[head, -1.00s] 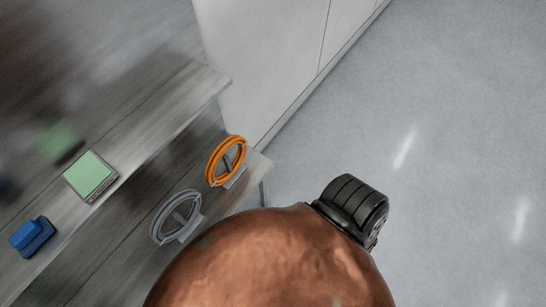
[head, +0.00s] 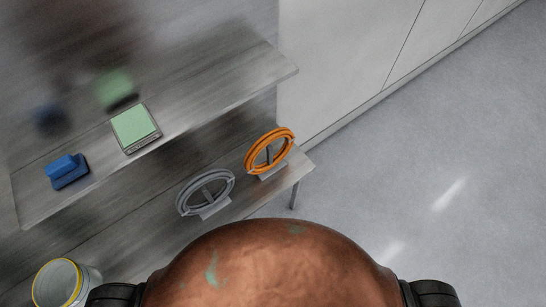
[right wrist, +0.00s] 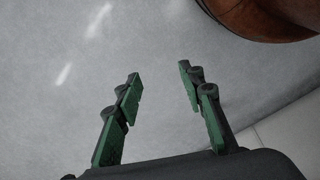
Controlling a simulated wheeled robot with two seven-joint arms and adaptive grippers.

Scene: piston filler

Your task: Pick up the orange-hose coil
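The orange-hose coil (head: 269,151) stands upright on a small grey holder near the right end of the lower shelf in the head view. A grey-hose coil (head: 206,193) stands on a like holder to its left. My right gripper (right wrist: 158,82) shows in the right wrist view with its green-padded fingers spread apart. It is empty, with only floor behind it, and no coil shows in that view. My left gripper is not in the head view.
The upper shelf (head: 225,90) carries a green-topped scale (head: 135,128) and a blue object (head: 66,171). A yellow-rimmed container (head: 57,284) stands at the lower left. White cabinets (head: 345,60) line the back. The floor (head: 440,150) to the right is clear.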

